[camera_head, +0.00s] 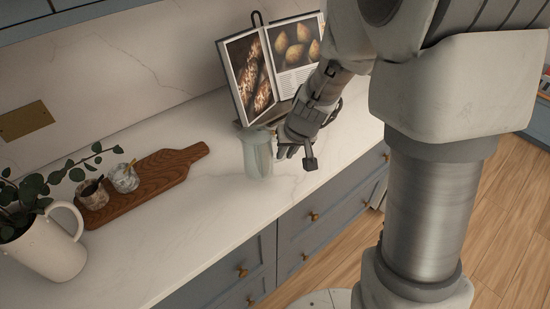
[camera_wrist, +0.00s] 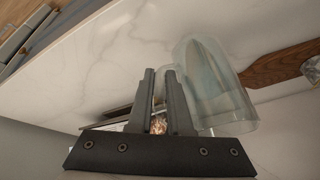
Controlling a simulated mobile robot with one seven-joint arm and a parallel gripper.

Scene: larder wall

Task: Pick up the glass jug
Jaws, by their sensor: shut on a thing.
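The glass jug (camera_head: 257,157) is clear with a pale greenish tint and stands upright at the counter, left of my gripper (camera_head: 284,146) in the head view. In the wrist view the jug (camera_wrist: 215,85) is just right of my gripper's fingers (camera_wrist: 159,76). The fingers are close together, shut on the jug at its side. The gripped part, likely the handle, is mostly hidden between the fingers. I cannot tell whether the jug's base is touching the counter.
An open cookbook on a stand (camera_head: 268,68) is close behind the jug. A wooden board (camera_head: 160,182) with two small jars (camera_head: 124,178) lies to the left. A white pitcher with leafy stems (camera_head: 48,247) stands further left. The counter (camera_head: 215,220) in front is clear.

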